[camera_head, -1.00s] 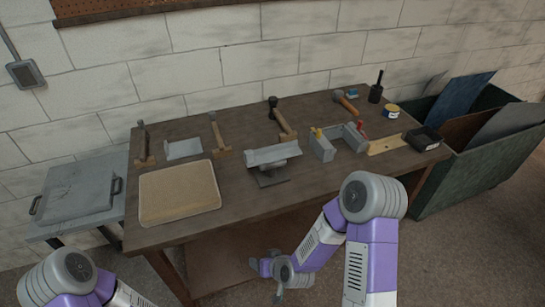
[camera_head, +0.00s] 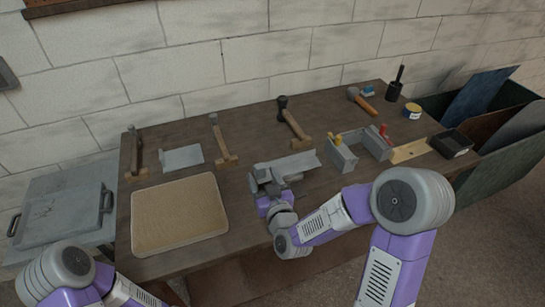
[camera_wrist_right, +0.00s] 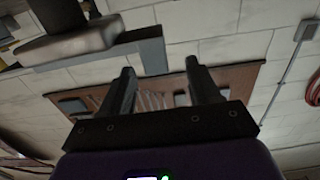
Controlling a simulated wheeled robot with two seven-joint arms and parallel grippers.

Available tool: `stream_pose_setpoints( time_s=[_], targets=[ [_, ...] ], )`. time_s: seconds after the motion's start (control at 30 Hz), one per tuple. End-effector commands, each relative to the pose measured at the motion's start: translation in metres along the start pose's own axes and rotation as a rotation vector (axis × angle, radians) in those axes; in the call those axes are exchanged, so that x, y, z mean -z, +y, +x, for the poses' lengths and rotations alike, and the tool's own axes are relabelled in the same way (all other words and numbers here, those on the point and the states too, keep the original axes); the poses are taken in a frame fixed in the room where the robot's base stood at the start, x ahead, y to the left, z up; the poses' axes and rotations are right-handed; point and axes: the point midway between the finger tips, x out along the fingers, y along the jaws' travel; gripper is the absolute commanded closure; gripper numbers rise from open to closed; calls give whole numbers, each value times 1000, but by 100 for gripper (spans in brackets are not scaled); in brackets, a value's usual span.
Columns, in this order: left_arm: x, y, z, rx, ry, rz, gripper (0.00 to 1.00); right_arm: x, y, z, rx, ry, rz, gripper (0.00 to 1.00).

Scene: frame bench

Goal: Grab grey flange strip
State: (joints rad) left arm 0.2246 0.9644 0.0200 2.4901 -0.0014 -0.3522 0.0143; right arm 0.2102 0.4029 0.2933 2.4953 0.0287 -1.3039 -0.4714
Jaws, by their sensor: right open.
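A grey flange strip (camera_head: 301,162), bent lengthwise, lies across the top of a dark metal stake near the middle of the bench. My right gripper (camera_head: 264,184) is at the left part of the strip, in front of it, and hides part of the stake. In the right wrist view the right gripper (camera_wrist_right: 160,78) is open with nothing between its fingers. The grey strip (camera_wrist_right: 152,56) shows there beyond and above the fingers, beside the rounded stake (camera_wrist_right: 75,46). I cannot tell whether a finger touches it. My left gripper is out of view.
A tan board (camera_head: 180,215) lies left of the stake, with a flat grey sheet piece (camera_head: 182,157) behind it. Several hammers stand or lie along the back. A grey clamp-like block (camera_head: 342,155) stands close right of the strip. A black tray (camera_head: 451,143) is farther right.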

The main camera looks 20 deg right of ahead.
Motion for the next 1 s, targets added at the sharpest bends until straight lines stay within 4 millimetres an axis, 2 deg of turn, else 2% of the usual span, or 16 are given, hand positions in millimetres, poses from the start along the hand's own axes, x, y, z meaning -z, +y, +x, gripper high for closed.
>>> stream_pose_setpoints(
  time_s=[0.27, 0.53, 0.67, 0.87, 0.9, 1.0],
  targets=[
    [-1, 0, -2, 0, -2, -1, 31, 1, 2, 27, -1, 0, 1, 38],
    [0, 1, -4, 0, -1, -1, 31, 4, 5, 64, -1, -1, 1, 38],
    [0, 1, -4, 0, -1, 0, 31, 4, 5, 72, 0, -1, 1, 38],
    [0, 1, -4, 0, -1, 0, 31, 4, 5, 72, 0, -1, 1, 38],
    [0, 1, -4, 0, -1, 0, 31, 4, 5, 72, 0, -1, 1, 40],
    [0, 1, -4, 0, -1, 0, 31, 4, 5, 72, 0, -1, 1, 55]
  ],
)
